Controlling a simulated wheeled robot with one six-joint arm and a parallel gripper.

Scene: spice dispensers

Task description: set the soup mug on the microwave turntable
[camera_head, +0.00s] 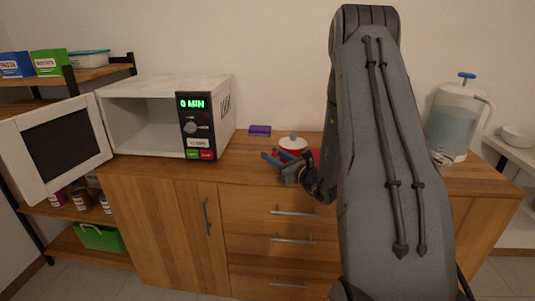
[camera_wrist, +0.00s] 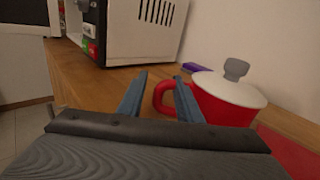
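The soup mug is red with a white lid and grey knob. It stands upright on the wooden counter in the head view (camera_head: 292,144) and at the right in the wrist view (camera_wrist: 225,104). My gripper (camera_head: 270,162) is low over the counter at the mug's near left. In the wrist view my gripper (camera_wrist: 158,84) has its two blue fingers apart, with the mug's handle showing between them; I cannot tell whether they touch it. The white microwave (camera_head: 168,92) stands at the left with its door (camera_head: 58,143) open and its cavity facing out. The turntable is not clearly visible.
A purple box (camera_head: 260,130) lies behind the mug, by the wall. A flat red thing (camera_wrist: 290,152) lies right of the mug. A water dispenser (camera_head: 452,125) stands at the right. The counter (camera_head: 235,165) is bare between microwave and mug. The open door juts out left.

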